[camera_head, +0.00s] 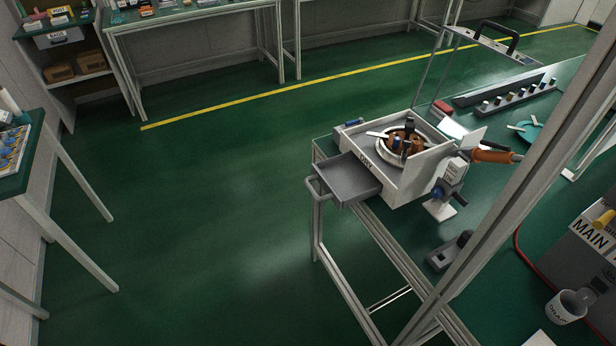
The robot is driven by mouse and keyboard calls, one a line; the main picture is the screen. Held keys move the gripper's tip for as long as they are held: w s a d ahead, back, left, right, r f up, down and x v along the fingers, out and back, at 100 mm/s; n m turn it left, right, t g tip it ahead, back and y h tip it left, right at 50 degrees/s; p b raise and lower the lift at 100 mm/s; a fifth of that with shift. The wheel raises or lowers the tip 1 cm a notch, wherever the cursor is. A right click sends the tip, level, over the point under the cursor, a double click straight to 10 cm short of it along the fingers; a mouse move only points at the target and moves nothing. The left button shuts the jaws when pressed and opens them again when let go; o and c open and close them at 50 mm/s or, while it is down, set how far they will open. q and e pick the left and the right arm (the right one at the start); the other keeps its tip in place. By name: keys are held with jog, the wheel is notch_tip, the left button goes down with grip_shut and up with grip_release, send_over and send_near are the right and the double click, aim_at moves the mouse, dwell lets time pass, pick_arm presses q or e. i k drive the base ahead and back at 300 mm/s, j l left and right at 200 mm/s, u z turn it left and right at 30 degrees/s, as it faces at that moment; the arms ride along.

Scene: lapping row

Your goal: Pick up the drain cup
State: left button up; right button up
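A white cup (565,307) with dark lettering, partly legible and likely the drain cup, is at the lower right. It sits on the green bench top (505,305), just in front of a grey cabinet marked MAIN (592,238). A grey rounded part shows at its upper right rim; I cannot tell what it is. Neither of my grippers is in view.
A white box machine (403,180) with an open drawer (354,177) stands on the bench, with an orange handle (493,156) beside it. A pale frame post (500,175) crosses the right side diagonally. Green floor (200,210) is clear at left.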

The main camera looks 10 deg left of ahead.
aim_at(563, 309)
jog(key=u, duration=0.25)
jog(key=z, duration=1.85)
